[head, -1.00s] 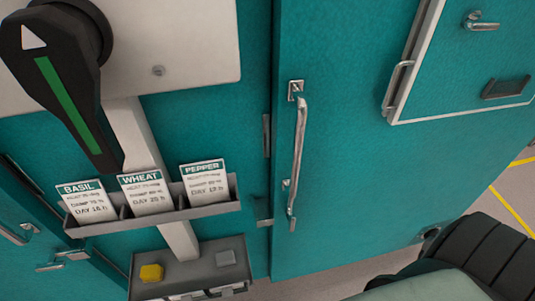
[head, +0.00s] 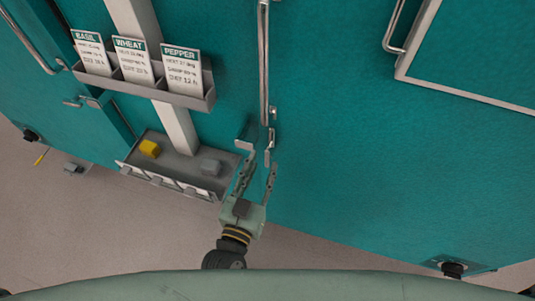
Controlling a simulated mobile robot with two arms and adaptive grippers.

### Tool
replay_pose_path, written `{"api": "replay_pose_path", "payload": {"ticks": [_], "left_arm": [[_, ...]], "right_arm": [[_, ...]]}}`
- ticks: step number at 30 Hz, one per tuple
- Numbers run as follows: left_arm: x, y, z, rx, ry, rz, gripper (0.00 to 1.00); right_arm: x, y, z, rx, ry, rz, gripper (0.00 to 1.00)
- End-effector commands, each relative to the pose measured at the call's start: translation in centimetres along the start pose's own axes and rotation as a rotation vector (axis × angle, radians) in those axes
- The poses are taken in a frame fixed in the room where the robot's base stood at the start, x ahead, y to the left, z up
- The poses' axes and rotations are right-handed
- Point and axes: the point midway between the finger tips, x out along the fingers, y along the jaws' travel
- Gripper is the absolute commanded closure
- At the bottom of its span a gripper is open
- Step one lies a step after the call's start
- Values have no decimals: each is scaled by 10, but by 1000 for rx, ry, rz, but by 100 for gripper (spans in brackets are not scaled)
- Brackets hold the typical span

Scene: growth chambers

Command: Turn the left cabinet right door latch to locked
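A teal cabinet door (head: 390,150) has a long vertical bar handle (head: 263,60) near its left edge. Just below the handle is a small metal latch piece (head: 270,137). Its lower part is close to my gripper and its exact turn is hard to tell. My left gripper (head: 257,165) points up at this spot from below. Its two fingers are apart, one on each side of the latch area; I cannot tell whether they touch it. Another small metal latch (head: 82,101) shows on the left doors. My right gripper is out of view.
A grey card rack (head: 150,88) holds BASIL, WHEAT and PEPPER cards. The floor (head: 90,220) in front is mostly clear.

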Motion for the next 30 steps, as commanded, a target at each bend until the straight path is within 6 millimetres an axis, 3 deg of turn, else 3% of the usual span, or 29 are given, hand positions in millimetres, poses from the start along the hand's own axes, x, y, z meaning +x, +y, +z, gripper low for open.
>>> {"api": "replay_pose_path", "payload": {"ticks": [3, 9, 19, 30], "left_arm": [[21, 0, -2, 1, 3, -1, 69], [42, 0, 0, 0, -1, 0, 69], [47, 0, 1, 1, -3, 0, 69], [47, 0, 1, 1, -2, 0, 100]], "right_arm": [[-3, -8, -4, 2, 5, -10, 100], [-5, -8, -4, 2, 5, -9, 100], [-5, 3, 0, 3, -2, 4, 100], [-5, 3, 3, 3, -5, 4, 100]]}}
